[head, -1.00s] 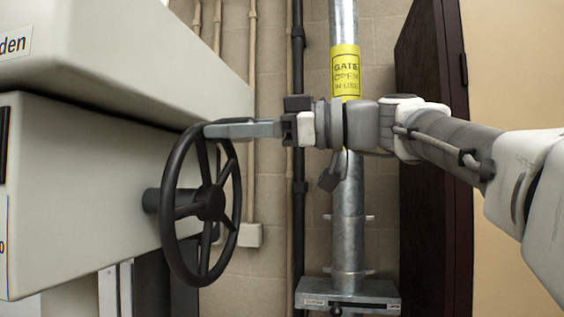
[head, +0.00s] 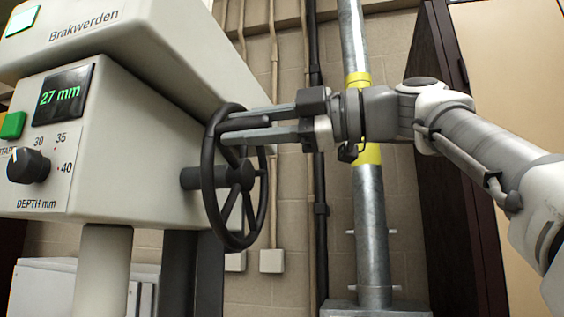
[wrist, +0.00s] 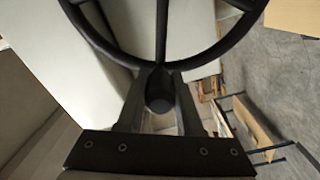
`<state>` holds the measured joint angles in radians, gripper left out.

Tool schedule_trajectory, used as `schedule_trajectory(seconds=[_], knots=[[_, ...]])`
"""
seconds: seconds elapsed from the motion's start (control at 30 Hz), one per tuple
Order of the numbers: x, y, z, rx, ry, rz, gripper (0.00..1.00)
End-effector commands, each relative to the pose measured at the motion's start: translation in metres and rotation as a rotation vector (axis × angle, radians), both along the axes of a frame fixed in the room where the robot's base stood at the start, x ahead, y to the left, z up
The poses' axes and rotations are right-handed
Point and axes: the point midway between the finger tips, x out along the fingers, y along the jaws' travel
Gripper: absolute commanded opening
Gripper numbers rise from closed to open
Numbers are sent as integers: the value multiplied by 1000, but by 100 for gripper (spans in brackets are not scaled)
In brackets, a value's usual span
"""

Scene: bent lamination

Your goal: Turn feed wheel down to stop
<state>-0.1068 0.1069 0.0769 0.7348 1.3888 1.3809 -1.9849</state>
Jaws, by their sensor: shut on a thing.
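The black spoked feed wheel (head: 207,185) stands on a short shaft at the right side of the grey machine head. It also fills the top of the wrist view (wrist: 201,59). My gripper (head: 232,131) reaches in from the right at the upper part of the wheel. In the wrist view its two fingers (wrist: 160,92) are shut on the wheel's dark round handle knob, at the rim. The depth display (head: 62,95) on the machine's front reads 27 mm.
Below the display are a green button (head: 13,125) and a depth dial (head: 28,166) marked 30, 35 and 40. A galvanized pipe (head: 371,230) with a yellow band stands behind my gripper. A dark door (head: 450,200) is at the right. Wall pipes run behind the wheel.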

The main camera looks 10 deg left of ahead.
Motion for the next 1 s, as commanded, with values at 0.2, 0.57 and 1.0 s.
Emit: schedule_trajectory(seconds=[0.2,0.57,1.0], knots=[[0,0,-17,-6,-33,2,0],[0,0,-22,-8,-26,1,0],[2,0,-24,-12,-23,0,53]])
